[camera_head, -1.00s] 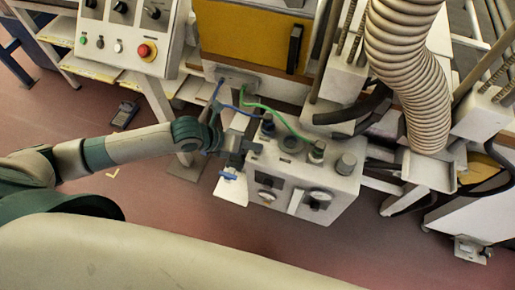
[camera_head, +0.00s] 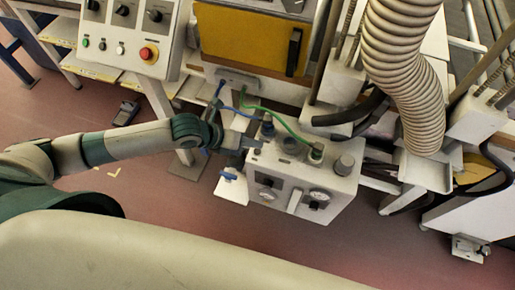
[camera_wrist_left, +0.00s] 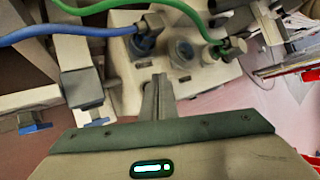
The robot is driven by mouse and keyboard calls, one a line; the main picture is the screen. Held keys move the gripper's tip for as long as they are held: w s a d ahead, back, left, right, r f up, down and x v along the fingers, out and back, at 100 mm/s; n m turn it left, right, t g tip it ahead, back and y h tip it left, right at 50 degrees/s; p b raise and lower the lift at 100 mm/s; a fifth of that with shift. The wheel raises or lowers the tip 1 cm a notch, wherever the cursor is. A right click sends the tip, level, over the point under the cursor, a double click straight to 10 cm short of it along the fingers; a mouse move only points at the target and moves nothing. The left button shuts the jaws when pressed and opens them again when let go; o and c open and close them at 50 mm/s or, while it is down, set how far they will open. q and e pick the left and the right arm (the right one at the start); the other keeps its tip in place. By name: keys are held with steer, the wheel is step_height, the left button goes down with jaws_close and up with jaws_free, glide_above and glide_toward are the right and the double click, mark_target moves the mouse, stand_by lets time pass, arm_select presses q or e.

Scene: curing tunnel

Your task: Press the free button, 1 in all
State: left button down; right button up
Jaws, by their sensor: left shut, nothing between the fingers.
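A white box (camera_head: 335,207) stands on the floor in the middle of the head view. On its top sit a blue-hose fitting (camera_head: 267,129), a round dark-ringed button (camera_head: 290,145) with no hose, a green-hose fitting (camera_head: 316,154) and a grey cylinder (camera_head: 345,164). The hoseless button also shows in the left wrist view (camera_wrist_left: 183,50), between the blue fitting (camera_wrist_left: 148,32) and the green fitting (camera_wrist_left: 233,47). My left gripper (camera_head: 253,144) is shut and empty at the box's left top edge; in the wrist view its fingertips (camera_wrist_left: 159,80) point toward the hoseless button, seemingly short of it.
Blue and green hoses (camera_head: 268,110) arch from the cabinet to the box. A control panel (camera_head: 122,30) with a red button (camera_head: 148,54) stands upper left. A blue-handled valve (camera_head: 230,177) is left of the box. A large ribbed duct (camera_head: 408,70) hangs at right.

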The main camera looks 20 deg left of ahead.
arm_select(q)
step_height(320, 180, up, 4)
steer(key=p, duration=0.2)
steer(key=shift+p, duration=0.4)
steer(key=shift+d, duration=0.1)
stand_by(0.6)
